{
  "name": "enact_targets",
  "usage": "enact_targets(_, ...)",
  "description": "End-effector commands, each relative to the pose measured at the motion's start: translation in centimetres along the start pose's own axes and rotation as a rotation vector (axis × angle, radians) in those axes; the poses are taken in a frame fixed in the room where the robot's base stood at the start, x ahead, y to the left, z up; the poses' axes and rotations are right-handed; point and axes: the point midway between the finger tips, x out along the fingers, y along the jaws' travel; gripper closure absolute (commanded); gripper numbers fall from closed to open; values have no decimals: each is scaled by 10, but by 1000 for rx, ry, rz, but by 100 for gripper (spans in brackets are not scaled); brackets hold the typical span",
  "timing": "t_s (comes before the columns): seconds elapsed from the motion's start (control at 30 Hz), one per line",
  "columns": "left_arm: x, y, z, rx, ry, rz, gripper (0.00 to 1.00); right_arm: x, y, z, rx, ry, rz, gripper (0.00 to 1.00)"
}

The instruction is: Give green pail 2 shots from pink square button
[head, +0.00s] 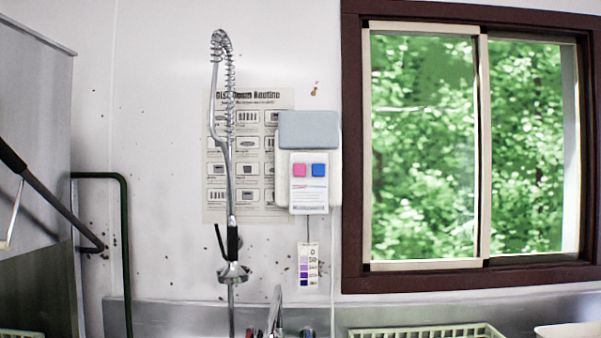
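The pink square button (299,170) is on the front of a white wall dispenser (309,202) with a grey top, in the middle of the head view. A blue button (319,170) sits just to its right. No green pail can be seen in this view. Neither of my grippers is in view, so nothing is seen touching the buttons.
A spring-hose sprayer (231,180) hangs in front of a wall poster (268,205), left of the dispenser. A faucet (275,312) and a pale rack (425,331) show at the bottom edge. A steel machine (35,130) stands at left, a window (425,150) at right.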

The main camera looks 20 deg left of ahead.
Motion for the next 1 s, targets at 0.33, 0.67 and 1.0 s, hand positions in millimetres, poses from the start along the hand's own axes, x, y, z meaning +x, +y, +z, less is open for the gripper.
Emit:
enact_targets(0.33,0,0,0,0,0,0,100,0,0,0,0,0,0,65)
enact_targets(0.67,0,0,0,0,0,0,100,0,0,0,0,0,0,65)
enact_targets(1.0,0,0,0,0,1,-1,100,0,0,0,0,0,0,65)
